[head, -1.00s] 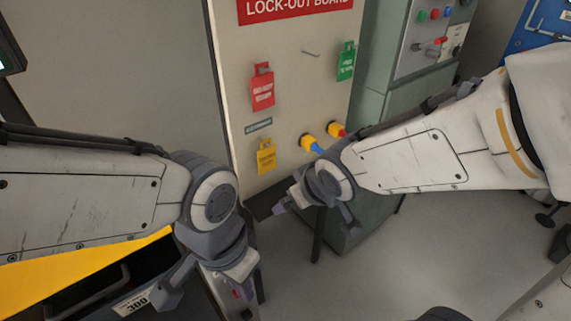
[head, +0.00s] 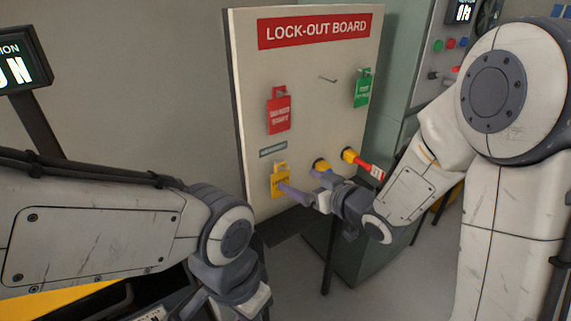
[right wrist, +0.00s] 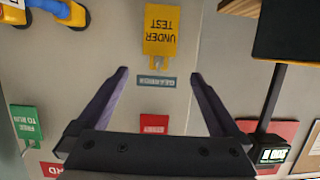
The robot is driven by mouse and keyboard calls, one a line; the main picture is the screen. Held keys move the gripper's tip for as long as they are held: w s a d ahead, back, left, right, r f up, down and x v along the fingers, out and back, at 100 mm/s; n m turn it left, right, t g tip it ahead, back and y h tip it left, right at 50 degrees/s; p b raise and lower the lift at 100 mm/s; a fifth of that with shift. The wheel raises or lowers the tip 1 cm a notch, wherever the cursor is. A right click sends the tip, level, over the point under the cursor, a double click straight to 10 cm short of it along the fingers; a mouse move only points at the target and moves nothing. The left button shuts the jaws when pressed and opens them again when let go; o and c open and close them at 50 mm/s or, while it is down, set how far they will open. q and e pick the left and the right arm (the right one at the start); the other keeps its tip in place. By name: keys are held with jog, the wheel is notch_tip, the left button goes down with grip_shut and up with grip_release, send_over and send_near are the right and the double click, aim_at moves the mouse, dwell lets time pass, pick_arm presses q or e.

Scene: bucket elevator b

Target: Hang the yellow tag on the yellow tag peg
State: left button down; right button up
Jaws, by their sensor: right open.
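The yellow tag (head: 281,183) hangs low on the left of the lock-out board (head: 310,130), below a small grey label. In the right wrist view, the tag (right wrist: 161,30) reads "UNDER TEST" upside down. My right gripper (head: 297,183) is just right of the tag. In the right wrist view, my open right gripper (right wrist: 158,73) has empty space between its fingers, and the tag lies beyond their tips, apart from them. A bare peg (head: 328,79) sticks out high on the board; no marking shows whose it is. My left gripper (head: 232,300) is low, its fingertips cut off.
A red tag (head: 279,112) and a green tag (head: 362,88) hang higher on the board. Two yellow-based handles, one blue (head: 322,168) and one red (head: 366,164), stick out close to my right gripper. A green cabinet (head: 400,75) stands to the right.

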aim_at(284, 169)
pick_arm(q)
notch_tip(284, 169, up, 5)
jog(key=p, duration=0.3)
jog(key=shift+f+p, duration=0.1)
jog(key=shift+p, duration=0.25)
pick_arm(e)
jog(key=x, duration=0.8)
jog(key=shift+w+f, duration=0.25)
jog(key=shift+w, duration=0.05)
jog(key=c, duration=1.3)
pick_arm(q)
jog(key=shift+r, duration=0.25)
pick_arm(e)
jog(key=shift+r, duration=0.5)
jog(key=shift+s, duration=0.1)
pick_arm(q)
jog(key=shift+f+b, duration=0.5)
jog(key=shift+f, duration=0.25)
pick_arm(e)
jog(key=shift+s+d, duration=0.65)
jog(key=shift+s, duration=0.3)
jog(key=shift+s+d, duration=0.65)
jog(key=shift+s, duration=0.3)
jog(key=shift+s+d, duration=0.65)
jog(key=shift+s, duration=0.3)
